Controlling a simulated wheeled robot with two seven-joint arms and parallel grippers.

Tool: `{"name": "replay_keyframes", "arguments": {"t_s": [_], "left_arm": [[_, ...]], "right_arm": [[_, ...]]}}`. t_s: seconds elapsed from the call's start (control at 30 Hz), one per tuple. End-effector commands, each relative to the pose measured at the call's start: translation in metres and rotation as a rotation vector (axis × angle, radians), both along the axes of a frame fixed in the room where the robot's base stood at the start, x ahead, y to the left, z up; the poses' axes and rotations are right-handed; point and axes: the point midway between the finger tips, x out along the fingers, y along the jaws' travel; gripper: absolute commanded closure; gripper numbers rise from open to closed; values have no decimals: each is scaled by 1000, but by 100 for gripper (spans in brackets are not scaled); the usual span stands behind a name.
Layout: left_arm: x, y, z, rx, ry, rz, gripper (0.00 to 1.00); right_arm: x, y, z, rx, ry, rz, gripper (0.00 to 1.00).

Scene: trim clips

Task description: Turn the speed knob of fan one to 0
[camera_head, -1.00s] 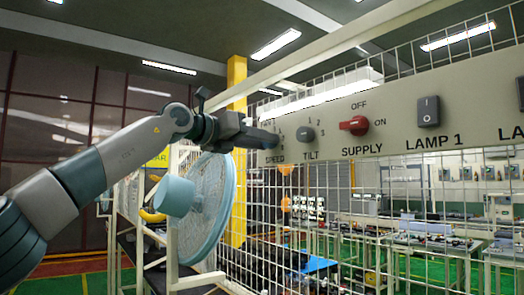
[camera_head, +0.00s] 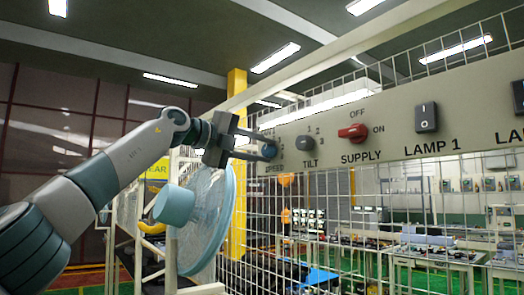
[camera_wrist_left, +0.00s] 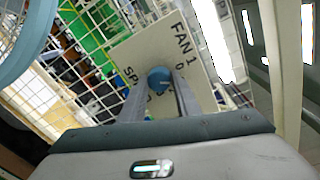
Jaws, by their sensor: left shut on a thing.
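The speed knob of fan one (camera_wrist_left: 159,77) is a small blue-grey knob on the beige panel, beside the "FAN 1" lettering in the left wrist view. A "0" mark shows near it, and the "SPEED" label is partly covered. My left gripper (camera_head: 266,147) reaches the panel's left end from the left, its fingers one above the other. In the left wrist view the gripper (camera_wrist_left: 160,90) has a finger on each side of the knob and is shut on it. The knob's exact setting is hard to read. My right gripper is not in view.
Right of the speed knob on the panel are a dark tilt knob (camera_head: 305,142), a red supply knob (camera_head: 353,133) turned toward ON, and a lamp 1 switch (camera_head: 426,117). A light-blue fan (camera_head: 207,215) stands below my left arm. A wire mesh fence is under the panel.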

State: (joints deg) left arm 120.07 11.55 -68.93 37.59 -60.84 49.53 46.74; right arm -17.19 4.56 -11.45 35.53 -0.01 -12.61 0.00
Motion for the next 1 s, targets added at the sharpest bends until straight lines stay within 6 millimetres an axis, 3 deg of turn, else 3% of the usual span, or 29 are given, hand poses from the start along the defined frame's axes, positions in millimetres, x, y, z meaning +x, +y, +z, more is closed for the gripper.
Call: {"name": "replay_keyframes", "arguments": {"t_s": [0.5,1.0], "left_arm": [[1,3,3,-253,336,4,93],[2,3,3,-316,421,3,93]], "right_arm": [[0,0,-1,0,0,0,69],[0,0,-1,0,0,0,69]]}}
